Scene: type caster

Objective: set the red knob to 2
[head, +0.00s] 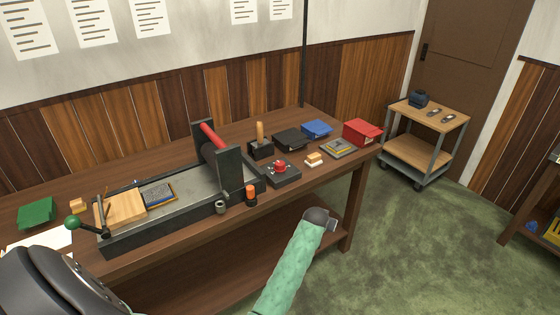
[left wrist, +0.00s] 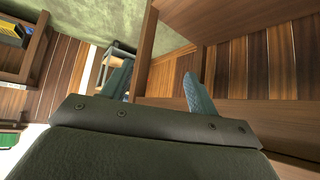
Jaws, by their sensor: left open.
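The red knob (head: 280,167) sits on top of a dark box (head: 284,178) on the workbench, right of the press. Its marks and setting are too small to read. My left gripper (head: 332,224) is at the end of the green-sleeved arm, in front of the bench's front edge and well apart from the knob. In the left wrist view my left gripper (left wrist: 156,86) has its two fingers spread with nothing between them. The knob does not show in that view. My right gripper is in neither view.
The press with a red roller (head: 212,136) stands left of the knob. An orange-topped cylinder (head: 251,195), a wood-handled stamp (head: 260,145), a small sponge-like block (head: 314,159) and a red box (head: 362,132) are nearby. A cart (head: 429,118) stands beyond the bench; floor between is clear.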

